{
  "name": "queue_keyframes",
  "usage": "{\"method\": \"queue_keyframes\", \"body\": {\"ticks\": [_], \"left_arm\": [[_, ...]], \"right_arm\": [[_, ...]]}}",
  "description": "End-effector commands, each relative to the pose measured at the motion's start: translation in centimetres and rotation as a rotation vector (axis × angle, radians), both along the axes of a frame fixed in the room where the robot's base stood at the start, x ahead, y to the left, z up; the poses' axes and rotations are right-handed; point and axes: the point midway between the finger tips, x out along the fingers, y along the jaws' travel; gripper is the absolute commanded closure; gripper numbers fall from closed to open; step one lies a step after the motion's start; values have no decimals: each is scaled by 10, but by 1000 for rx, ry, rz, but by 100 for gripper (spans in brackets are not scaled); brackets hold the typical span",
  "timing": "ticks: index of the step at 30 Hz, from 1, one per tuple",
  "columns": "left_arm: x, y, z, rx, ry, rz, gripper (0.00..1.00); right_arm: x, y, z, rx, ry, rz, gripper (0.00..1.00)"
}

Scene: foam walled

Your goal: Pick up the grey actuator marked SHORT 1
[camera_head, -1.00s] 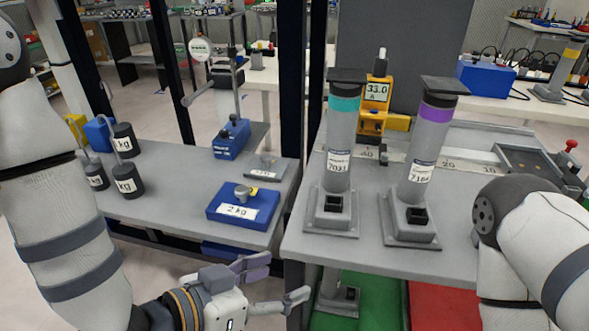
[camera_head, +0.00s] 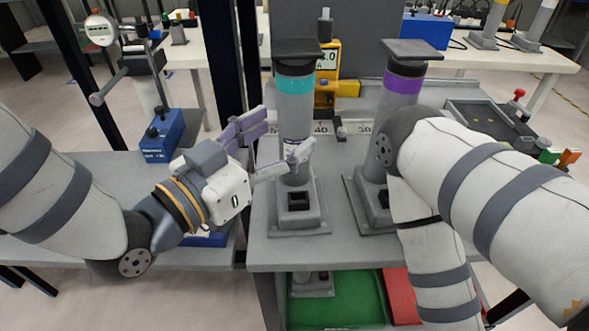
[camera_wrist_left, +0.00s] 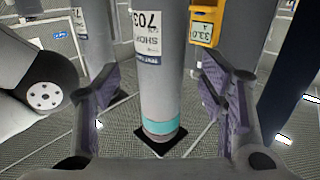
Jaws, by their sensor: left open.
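A grey upright actuator (camera_head: 295,112) with a teal band and dark square cap stands on a square base on the grey table. In the left wrist view the teal-banded actuator (camera_wrist_left: 160,70) fills the middle; its label shows "SHO" and "703", the rest unreadable. My left gripper (camera_head: 283,133) is open, with its fingers on either side of this actuator's tube. The wrist view shows the open fingers (camera_wrist_left: 160,85) with gaps on both sides of the tube. My right arm (camera_head: 480,180) reaches in from the right; its gripper is out of view.
A second grey actuator (camera_head: 402,85) with a purple band stands to the right, partly hidden by my right arm. A yellow meter (camera_head: 330,60) is behind. A grey tray (camera_head: 485,118) lies at back right. Green (camera_head: 345,305) and red areas show under the table.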

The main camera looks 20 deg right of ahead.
Motion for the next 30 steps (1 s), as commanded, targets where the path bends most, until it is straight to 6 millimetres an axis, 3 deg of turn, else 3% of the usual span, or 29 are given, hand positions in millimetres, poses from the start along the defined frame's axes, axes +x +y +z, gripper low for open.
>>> {"method": "queue_keyframes", "body": {"ticks": [6, 13, 21, 30], "left_arm": [[19, -29, -4, 1, 0, -2, 36], [20, -31, -4, 2, 1, 0, 36], [20, -31, -4, 2, 0, 0, 97], [20, -31, -2, -1, -3, 0, 100]], "right_arm": [[-2, 0, -2, 0, 6, 0, 60], [-1, 0, -2, 0, 5, 0, 60], [-1, 0, -2, 0, 5, 0, 60], [-1, 0, -2, 0, 5, 0, 60]]}}
